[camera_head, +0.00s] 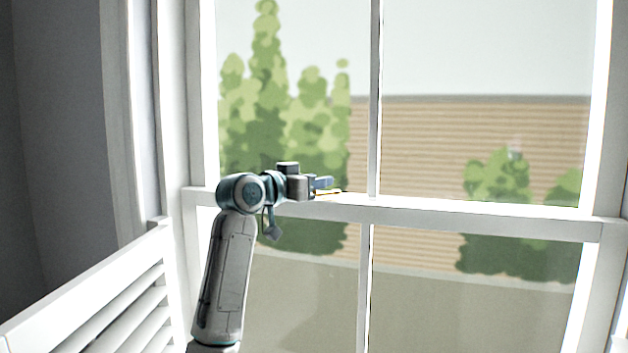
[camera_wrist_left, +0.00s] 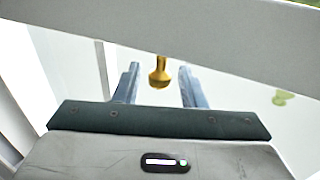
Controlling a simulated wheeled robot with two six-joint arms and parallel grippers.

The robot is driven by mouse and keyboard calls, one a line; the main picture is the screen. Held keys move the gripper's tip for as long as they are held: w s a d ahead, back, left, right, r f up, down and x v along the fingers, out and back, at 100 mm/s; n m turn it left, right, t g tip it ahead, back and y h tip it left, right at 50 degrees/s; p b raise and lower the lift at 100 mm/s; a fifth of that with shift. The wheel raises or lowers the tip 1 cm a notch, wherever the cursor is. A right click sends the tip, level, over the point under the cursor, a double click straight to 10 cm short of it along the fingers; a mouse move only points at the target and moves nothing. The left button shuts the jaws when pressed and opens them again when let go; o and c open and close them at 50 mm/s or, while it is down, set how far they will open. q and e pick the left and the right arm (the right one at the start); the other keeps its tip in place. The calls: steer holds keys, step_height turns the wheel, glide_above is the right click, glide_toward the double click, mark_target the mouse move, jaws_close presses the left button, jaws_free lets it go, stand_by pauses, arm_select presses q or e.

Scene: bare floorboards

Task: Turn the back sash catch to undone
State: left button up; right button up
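The sash catch shows in the left wrist view as a brass knob (camera_wrist_left: 160,74) with a rounded end, in front of the pale window rail. In the head view only a small yellowish bit of the catch (camera_head: 330,193) shows at the meeting rail, beside my gripper. My left gripper (camera_head: 328,183) is at the rail, left of the window's upright bar. Its two blue-grey fingers (camera_wrist_left: 160,80) are open, one on each side of the knob, with a gap to it on both sides. How the catch's lever is turned cannot be told. My right gripper is not in view.
The white meeting rail (camera_head: 480,217) crosses the window, and an upright bar (camera_head: 375,100) divides the panes. A white louvred shutter (camera_head: 100,305) stands at the lower left, beside my left arm. The space right of my arm is clear.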

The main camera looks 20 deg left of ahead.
arm_select(q)
steer(key=shift+d, duration=0.1)
steer(key=c, duration=0.3)
jaws_close()
steer(key=shift+w+h, duration=0.1)
steer(key=shift+h, duration=0.2)
steer(key=shift+w+a+m+g+h+b, duration=0.25)
steer(key=shift+m+g+h, duration=0.15)
steer(key=shift+m+h, duration=0.15)
steer(key=shift+w+a+m+g+h+b, duration=0.1)
steer(key=shift+a+m+g+h+b, duration=0.15)
steer(key=shift+m+g+h, duration=0.25)
steer(key=m+g+h, duration=0.1)
steer(key=w+m+g+h, duration=0.1)
steer(key=m+g+h, duration=0.1)
steer(key=shift+w+a+h+b, duration=0.15)
steer(key=shift+h+b, duration=0.1)
steer(key=shift+b, duration=0.05)
steer(key=shift+w+m+g+h, duration=0.15)
steer(key=shift+m+g+h, duration=0.25)
steer(key=shift+g, duration=0.1)
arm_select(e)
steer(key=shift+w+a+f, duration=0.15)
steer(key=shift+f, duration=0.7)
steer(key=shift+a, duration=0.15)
